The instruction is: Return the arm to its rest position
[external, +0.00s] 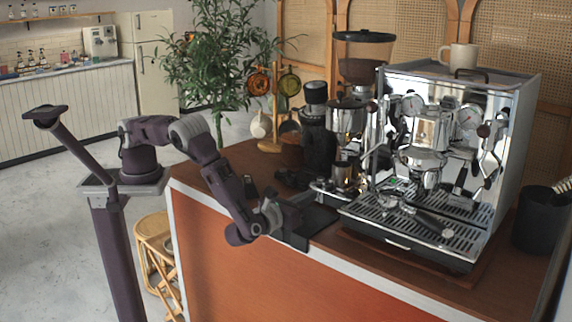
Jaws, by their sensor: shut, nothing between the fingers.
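My arm (222,182) reaches from its post on the left over the near left edge of the counter. It bends down at the wrist, then turns toward the counter top. My gripper (299,204) is shut and empty, low over the front left part of the counter. It is beside a dark flat mat (318,219) and left of the espresso machine (455,135). The fingertips are small and partly lost against dark items behind them.
A grinder (363,48) and a smaller chrome grinder (347,118) stand behind my gripper. A portafilter (436,224) lies on the machine's drip tray. A beige mug (463,56) stands on top of the machine. A dark bin (538,222) is at right. Open floor lies left of the counter.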

